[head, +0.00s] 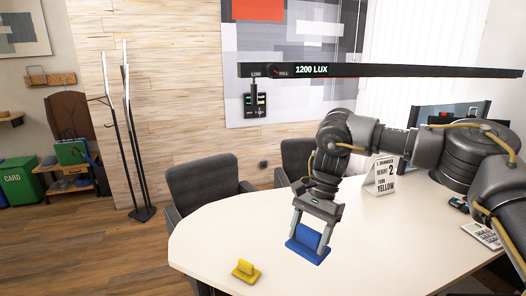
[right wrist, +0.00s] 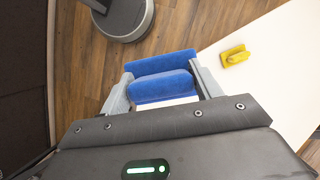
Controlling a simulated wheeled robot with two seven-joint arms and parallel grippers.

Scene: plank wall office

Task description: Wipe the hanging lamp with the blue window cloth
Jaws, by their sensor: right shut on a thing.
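The hanging lamp (head: 400,71) is a long thin black bar across the upper right of the head view, with "1200 LUX" lit on its face and a small dial near its left end. My right gripper (head: 307,234) is below the lamp and apart from it, over the white table. It is shut on the blue window cloth (head: 305,249), a blue pad with a raised grip. The cloth also shows between the fingers in the right wrist view (right wrist: 160,64). My left gripper is not in view.
A similar yellow pad (head: 245,269) lies on the white table (head: 220,235) near its left edge. A small control box (head: 255,104) is below the lamp's left end. Dark chairs (head: 205,183) stand behind the table.

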